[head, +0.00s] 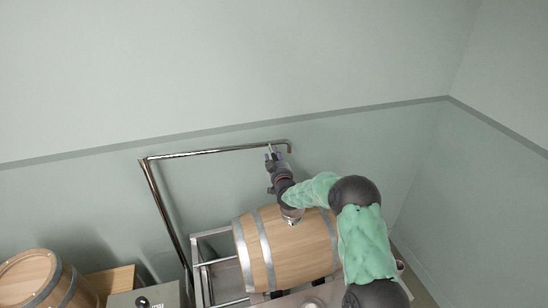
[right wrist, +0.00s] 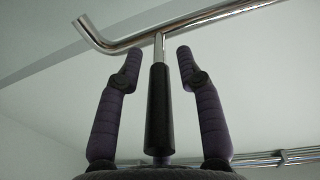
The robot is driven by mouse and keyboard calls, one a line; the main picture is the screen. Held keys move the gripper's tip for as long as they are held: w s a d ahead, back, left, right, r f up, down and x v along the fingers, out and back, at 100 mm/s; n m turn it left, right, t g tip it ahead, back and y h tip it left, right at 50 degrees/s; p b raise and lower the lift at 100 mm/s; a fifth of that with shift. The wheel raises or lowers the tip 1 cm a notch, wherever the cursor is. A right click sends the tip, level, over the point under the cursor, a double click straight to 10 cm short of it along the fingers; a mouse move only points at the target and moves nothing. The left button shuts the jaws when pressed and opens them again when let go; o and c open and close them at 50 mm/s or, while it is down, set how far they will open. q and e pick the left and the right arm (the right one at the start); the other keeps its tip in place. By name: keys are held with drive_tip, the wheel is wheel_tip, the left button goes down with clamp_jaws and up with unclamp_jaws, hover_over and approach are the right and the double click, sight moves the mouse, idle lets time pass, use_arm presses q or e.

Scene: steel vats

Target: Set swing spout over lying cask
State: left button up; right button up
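The swing spout (head: 215,151) is a shiny steel pipe running right from an upright pipe, with a bent-down outlet at its right end. It also shows in the right wrist view (right wrist: 210,18). A black handle (right wrist: 160,110) hangs from it on a thin steel rod. My right gripper (head: 271,154) is near the outlet end; in the right wrist view (right wrist: 157,68) its two fingers stand on either side of the handle, with gaps on both sides. The wooden cask (head: 290,252) lies on its side below, partly hidden by my right arm. My left gripper is not in view.
A steel frame (head: 200,234) stands at the cask's left end. Another wooden cask (head: 38,282) is at the lower left, beside a wooden surface (head: 113,282) and a grey box (head: 147,296). A plain wall rises behind the spout. Pipes (right wrist: 285,157) run along the wall.

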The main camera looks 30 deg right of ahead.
clamp_jaws()
drive_tip(key=s+a+m+g+h+b, duration=0.1)
drive_tip(key=s+a+m+g+h, duration=0.2)
drive_tip(key=s+a, duration=1.1)
drive_tip(key=s+m+h, duration=0.1)
drive_tip(key=s+h, duration=0.1)
drive_tip(key=h, duration=0.1)
drive_tip(key=shift+r+m+g+h+b, duration=0.15)
drive_tip(key=shift+m+g+h+b, duration=0.15)
drive_tip(key=shift+m+b, duration=0.1)
drive_tip(key=shift+s, duration=0.1)
unclamp_jaws()
